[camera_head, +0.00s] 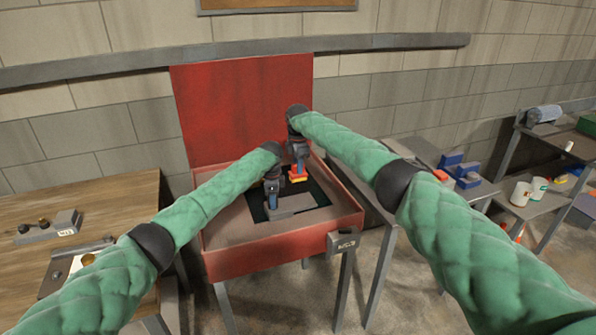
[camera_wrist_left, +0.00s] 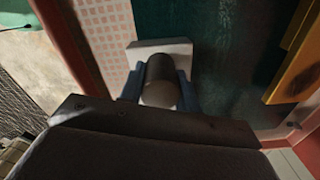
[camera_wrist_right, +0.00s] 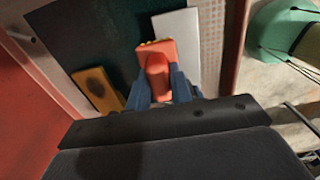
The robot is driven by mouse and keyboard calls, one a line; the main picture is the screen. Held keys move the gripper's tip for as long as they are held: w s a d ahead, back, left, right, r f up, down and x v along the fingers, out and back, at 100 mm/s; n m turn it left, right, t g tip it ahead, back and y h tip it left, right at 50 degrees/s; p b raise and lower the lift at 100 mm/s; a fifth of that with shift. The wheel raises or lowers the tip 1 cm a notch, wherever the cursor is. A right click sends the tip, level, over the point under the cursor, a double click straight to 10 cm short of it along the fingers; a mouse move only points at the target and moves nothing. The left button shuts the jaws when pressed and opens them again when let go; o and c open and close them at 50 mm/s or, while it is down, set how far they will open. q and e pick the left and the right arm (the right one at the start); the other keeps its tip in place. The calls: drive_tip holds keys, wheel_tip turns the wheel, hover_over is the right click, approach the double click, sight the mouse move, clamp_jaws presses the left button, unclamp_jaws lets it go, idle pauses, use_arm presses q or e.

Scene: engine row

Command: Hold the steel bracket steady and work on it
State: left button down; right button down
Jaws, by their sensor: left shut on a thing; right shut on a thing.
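The steel bracket (camera_head: 293,204) is a grey piece low in the open red box in the head view. My left gripper (camera_head: 271,194) is there. In the left wrist view its blue fingers (camera_wrist_left: 160,92) close on a dark, rounded upright part of the bracket, in front of a pale plate (camera_wrist_left: 160,47). My right gripper (camera_head: 298,165) is shut on an orange-red tool (camera_wrist_right: 155,66), above and behind the bracket in the head view. A pale plate (camera_wrist_right: 178,45) shows beside the tool in the right wrist view; contact cannot be told.
The red box (camera_head: 258,258) has a raised lid (camera_head: 245,100) behind it and a dark mat inside. A yellow block (camera_wrist_right: 97,88) lies beside the tool. A wooden bench (camera_head: 95,198) stands left. Blue blocks (camera_head: 450,160) and white cups (camera_head: 521,193) stand right.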

idle(0.4)
use_arm(q)
drive_tip(key=c, duration=0.9)
unclamp_jaws()
wheel_tip(320, 180, up, 12)
drive_tip(key=shift+f, duration=0.15)
